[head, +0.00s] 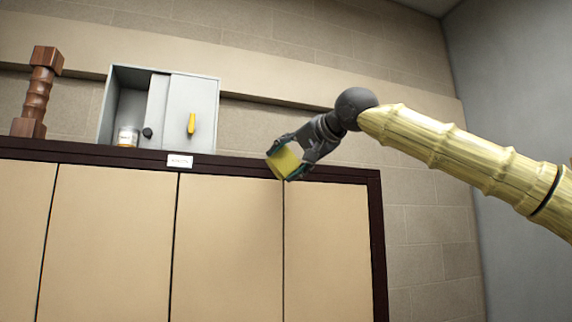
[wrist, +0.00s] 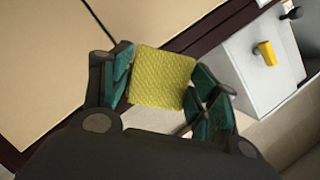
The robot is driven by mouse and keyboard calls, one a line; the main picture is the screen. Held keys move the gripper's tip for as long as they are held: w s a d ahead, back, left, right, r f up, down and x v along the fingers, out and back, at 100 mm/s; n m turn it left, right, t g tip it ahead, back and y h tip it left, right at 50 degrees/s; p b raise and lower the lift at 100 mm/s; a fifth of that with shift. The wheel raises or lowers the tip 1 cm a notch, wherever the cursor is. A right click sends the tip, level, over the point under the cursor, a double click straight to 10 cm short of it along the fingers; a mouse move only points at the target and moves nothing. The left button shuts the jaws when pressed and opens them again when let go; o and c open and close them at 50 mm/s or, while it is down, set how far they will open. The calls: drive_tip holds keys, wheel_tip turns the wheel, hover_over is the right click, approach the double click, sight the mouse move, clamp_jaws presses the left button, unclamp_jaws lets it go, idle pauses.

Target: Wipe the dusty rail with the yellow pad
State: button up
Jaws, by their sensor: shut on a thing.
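The yellow pad (head: 284,163) is held between the fingers of my gripper (head: 286,165), near the right end of the cupboard top in the head view. In the wrist view the pad (wrist: 164,78) is a square textured block, with the dark green finger pads of my gripper (wrist: 165,82) on both sides. A dark brown rail (head: 235,164) runs along the top front edge of the cupboard. It also shows as a dark strip in the wrist view (wrist: 206,32). I cannot make out dust on it, or whether the pad touches it.
A grey metal box (head: 205,112) with a partly open front and a yellow handle (head: 191,123) stands on the cupboard. A brown turned post (head: 38,92) stands at far left. A white label (head: 180,161) is on the rail.

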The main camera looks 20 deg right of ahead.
drive_tip(key=shift+s+d, duration=0.1)
drive_tip(key=shift+s, duration=0.35)
drive_tip(key=shift+s, duration=1.5)
